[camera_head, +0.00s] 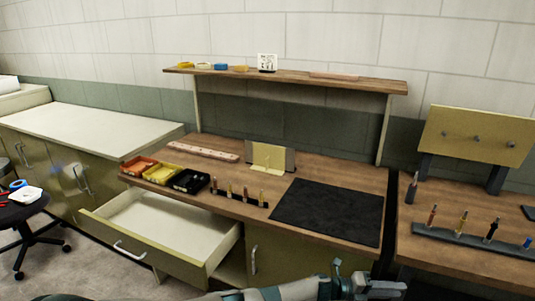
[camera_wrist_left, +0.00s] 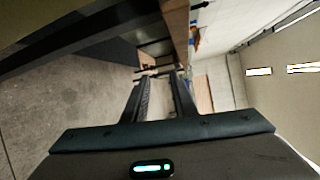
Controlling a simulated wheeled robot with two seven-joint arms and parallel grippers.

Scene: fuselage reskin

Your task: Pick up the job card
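A small white card with dark markings (camera_head: 267,62) stands upright on the wooden shelf above the bench. A pale yellow card-like piece (camera_head: 267,157) stands in front of a grey plate at the back of the bench. I cannot read either, so I cannot tell which is the job card. My left gripper (camera_head: 382,289) is low at the front edge of the picture, in front of the bench and well away from both. In the left wrist view, its two fingers (camera_wrist_left: 160,98) stand apart with nothing between them. My right gripper is not in view.
The bench holds a black mat (camera_head: 328,211), orange, yellow and black bins (camera_head: 187,180), and a rack of several tools (camera_head: 239,195). An open drawer (camera_head: 165,225) juts out at the left. A stool (camera_head: 20,212) stands far left. A tool rail (camera_head: 475,242) lies on the right bench.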

